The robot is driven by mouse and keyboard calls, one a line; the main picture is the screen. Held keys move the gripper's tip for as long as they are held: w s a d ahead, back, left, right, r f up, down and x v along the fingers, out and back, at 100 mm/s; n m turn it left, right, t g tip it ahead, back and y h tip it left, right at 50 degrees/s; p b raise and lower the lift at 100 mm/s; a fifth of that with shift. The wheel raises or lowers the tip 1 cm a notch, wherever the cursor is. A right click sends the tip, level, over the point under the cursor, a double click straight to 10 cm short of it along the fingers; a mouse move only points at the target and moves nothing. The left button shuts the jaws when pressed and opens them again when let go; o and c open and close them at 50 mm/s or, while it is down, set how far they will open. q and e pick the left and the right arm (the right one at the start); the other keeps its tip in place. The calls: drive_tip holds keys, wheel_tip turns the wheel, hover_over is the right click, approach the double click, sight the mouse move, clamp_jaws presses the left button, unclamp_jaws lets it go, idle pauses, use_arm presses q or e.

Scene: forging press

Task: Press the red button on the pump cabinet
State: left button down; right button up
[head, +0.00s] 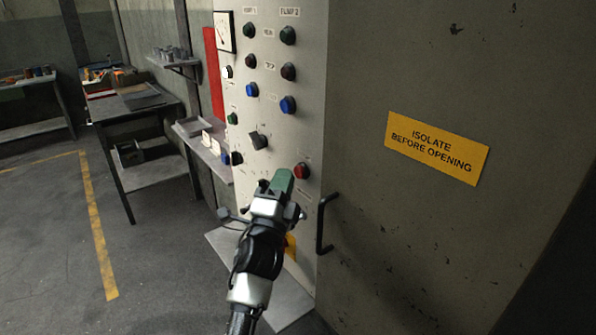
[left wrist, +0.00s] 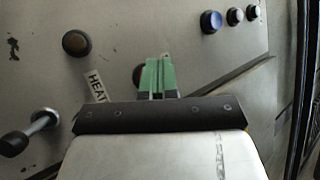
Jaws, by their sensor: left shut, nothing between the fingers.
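The pump cabinet (head: 268,118) stands in the middle of the head view, its light panel covered in buttons. The red button (head: 302,170) is low on the panel near its right edge. My left gripper (head: 283,180) has green fingers, is shut and empty, and points at the panel just left of and below the red button. In the left wrist view the shut green fingers (left wrist: 158,76) partly cover a dark reddish button (left wrist: 138,75). I cannot tell whether the fingertips touch the panel. My right gripper is not in view.
A dark handle (head: 322,222) sticks out right of the gripper, beside the cabinet's plain side with a yellow sign (head: 437,147). Black knobs and blue buttons (head: 288,104) sit on the panel above. A workbench (head: 130,105) stands at the left; floor there is open.

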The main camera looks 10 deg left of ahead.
use_arm(q)
drive_tip(key=shift+s+a, duration=0.2)
drive_tip(key=shift+s, duration=0.1)
drive_tip(key=s+a+p, duration=0.1)
drive_tip(key=s, duration=0.1)
drive_tip(key=s+a+p, duration=0.1)
drive_tip(key=s+a, duration=0.1)
idle(0.5)
drive_tip(key=shift+f+y, duration=0.1)
drive_tip(key=shift+y, duration=0.2)
